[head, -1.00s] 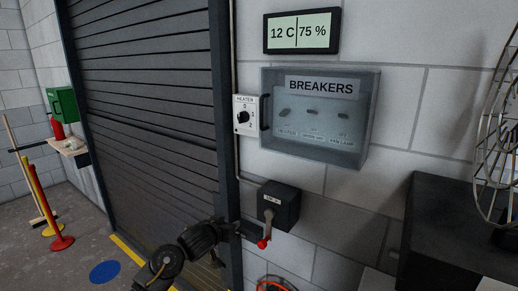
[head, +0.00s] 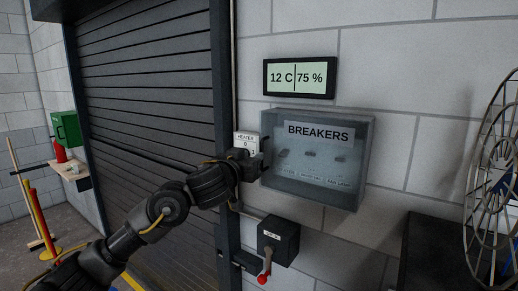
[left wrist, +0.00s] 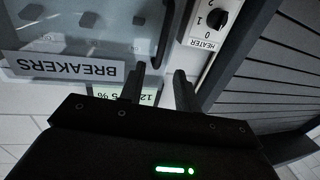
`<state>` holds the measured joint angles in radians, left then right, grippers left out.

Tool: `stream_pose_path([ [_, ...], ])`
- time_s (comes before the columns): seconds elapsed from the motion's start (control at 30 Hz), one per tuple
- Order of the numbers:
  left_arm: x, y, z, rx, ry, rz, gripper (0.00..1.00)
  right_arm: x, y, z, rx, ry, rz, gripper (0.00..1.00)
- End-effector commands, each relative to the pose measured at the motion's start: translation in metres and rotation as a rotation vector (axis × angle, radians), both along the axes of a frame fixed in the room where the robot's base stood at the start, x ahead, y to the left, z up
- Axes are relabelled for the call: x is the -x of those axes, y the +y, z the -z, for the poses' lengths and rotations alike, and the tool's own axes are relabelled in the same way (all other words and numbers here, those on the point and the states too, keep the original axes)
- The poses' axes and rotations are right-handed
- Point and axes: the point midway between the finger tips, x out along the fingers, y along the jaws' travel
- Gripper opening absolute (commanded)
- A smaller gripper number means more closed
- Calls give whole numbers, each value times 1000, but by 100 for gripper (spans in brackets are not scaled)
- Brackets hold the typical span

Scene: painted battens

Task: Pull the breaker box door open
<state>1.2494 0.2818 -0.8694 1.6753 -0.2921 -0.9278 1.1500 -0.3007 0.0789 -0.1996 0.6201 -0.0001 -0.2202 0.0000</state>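The breaker box (head: 318,190) is a grey, see-through box on the wall with a BREAKERS label, and its door looks shut. It also shows upside down in the left wrist view (left wrist: 60,30). The black door handle (left wrist: 168,18) is on the door's edge beside the heater switch; in the head view my gripper mostly hides it. My left gripper (head: 260,160) is at the door's left edge. In the left wrist view its two fingers (left wrist: 160,70) are apart with nothing between the tips, pointing toward the handle. Contact cannot be told. My right gripper is out of view.
The heater switch (head: 245,141) is close beside the gripper. A dark box with a red-tipped lever (head: 278,240) is below. A display (head: 300,77) hangs above. A wire fan (head: 492,190) stands at the right, and a roller shutter (head: 150,80) is at the left.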

Motion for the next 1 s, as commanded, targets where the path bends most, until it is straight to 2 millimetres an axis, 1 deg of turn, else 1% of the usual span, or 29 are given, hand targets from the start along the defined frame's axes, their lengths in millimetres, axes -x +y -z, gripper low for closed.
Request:
stream_pose_path([
  [0.03,-10,-4,-5,-2,1,-3,33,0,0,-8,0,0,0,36],
  [0.2,-38,-15,-5,-2,0,-3,33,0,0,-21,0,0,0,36],
  [0.4,-57,-23,-3,0,0,-1,33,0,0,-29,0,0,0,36],
  [0.53,-62,-26,-2,-1,-1,-1,33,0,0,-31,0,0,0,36],
  [0.8,-63,-26,-1,1,-2,0,33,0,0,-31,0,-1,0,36],
  [0.87,-63,-26,-1,1,-2,0,26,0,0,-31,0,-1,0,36],
  [1.0,-63,-26,-1,1,-2,0,8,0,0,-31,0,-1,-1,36],
])
